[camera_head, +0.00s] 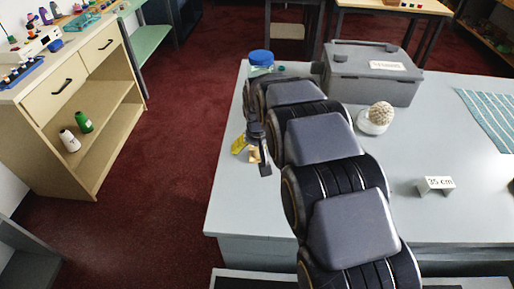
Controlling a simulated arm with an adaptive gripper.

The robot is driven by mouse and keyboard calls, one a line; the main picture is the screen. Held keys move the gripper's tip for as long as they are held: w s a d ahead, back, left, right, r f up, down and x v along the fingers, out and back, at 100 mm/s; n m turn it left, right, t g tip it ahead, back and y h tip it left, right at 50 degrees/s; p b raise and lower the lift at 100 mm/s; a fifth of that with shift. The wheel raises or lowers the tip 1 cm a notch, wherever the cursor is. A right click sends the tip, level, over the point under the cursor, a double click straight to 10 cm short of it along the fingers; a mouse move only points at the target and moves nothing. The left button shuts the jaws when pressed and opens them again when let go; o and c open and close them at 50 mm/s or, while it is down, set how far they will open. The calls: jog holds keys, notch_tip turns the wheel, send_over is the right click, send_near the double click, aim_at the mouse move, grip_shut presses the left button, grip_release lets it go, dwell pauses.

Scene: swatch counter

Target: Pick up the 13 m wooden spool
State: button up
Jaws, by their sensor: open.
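A small tan, wood-coloured thing (254,157) lies on the grey counter near its left edge, partly hidden by my gripper. It may be the wooden spool, but its shape is unclear and I can read no 13 m mark. My gripper (262,160) is open, pointing down right beside this thing on the counter's left side. I cannot tell whether a finger touches it. A yellow piece (239,144) lies just left of and behind it. My own arm hides part of the counter to the right.
A grey lidded box (345,88) and a blue-lidded jar (262,59) stand at the counter's back. A beaded ball (381,112) sits on a white dish. A "35 cm" card (437,184) and a striped cloth (487,112) are right. The counter's front left (240,205) is clear.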

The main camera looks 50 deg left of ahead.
jog(key=c, duration=1.2)
jog(key=shift+r, duration=0.15)
